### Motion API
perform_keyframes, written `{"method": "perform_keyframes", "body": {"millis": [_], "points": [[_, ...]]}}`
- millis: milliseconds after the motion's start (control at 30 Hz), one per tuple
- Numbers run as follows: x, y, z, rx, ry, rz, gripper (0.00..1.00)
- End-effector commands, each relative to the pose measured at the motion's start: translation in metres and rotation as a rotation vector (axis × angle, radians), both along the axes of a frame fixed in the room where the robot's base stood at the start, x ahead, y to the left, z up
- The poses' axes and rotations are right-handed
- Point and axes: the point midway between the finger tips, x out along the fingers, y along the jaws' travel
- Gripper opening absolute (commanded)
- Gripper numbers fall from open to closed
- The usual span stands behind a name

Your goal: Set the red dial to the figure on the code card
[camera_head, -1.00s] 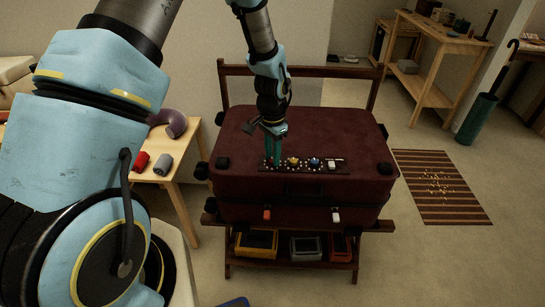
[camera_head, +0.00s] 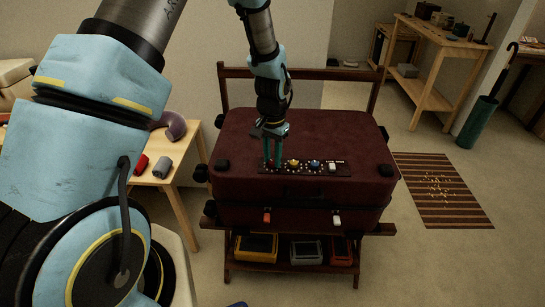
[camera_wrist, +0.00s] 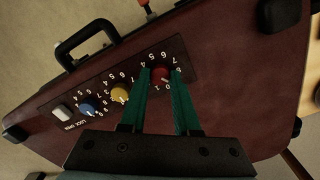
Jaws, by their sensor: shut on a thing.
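The red dial (camera_wrist: 161,76) sits at one end of a dark number panel (camera_wrist: 108,92) on the maroon suitcase (camera_head: 300,130). My gripper (camera_wrist: 164,82) has its two green fingers on either side of the red dial and is shut on it. In the head view my gripper (camera_head: 272,160) comes down on the left end of the panel and hides most of the dial. The yellow dial (camera_wrist: 120,95) and the blue dial (camera_wrist: 88,107) sit farther along. Printed figures ring the dials. The red dial's pointer setting cannot be read surely. I cannot make out a code card.
A white slider (camera_wrist: 62,113) is beside the blue dial, near the words LOCK OPEN. The suitcase has a black handle (camera_wrist: 85,38) and lies on a wooden rack (camera_head: 376,228). Trays (camera_head: 306,250) stand on the shelf below. A side table (camera_head: 180,178) is at left.

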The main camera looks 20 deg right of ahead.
Motion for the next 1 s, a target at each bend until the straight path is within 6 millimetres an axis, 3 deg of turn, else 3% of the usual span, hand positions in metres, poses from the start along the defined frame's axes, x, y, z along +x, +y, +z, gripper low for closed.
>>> {"method": "perform_keyframes", "body": {"millis": [33,67,300,667,1000], "points": [[0.0,-0.001,0.001,-0.002,-0.001,0.0,0.0],[0.0,-0.001,0.001,-0.002,-0.001,-0.001,0.32],[0.0,0.0,0.0,-0.001,-0.001,-0.001,0.59],[0.001,-0.001,0.006,-0.002,-0.002,-0.001,0.6],[0.001,-0.001,0.065,-0.004,-0.005,0.0,0.6]]}}
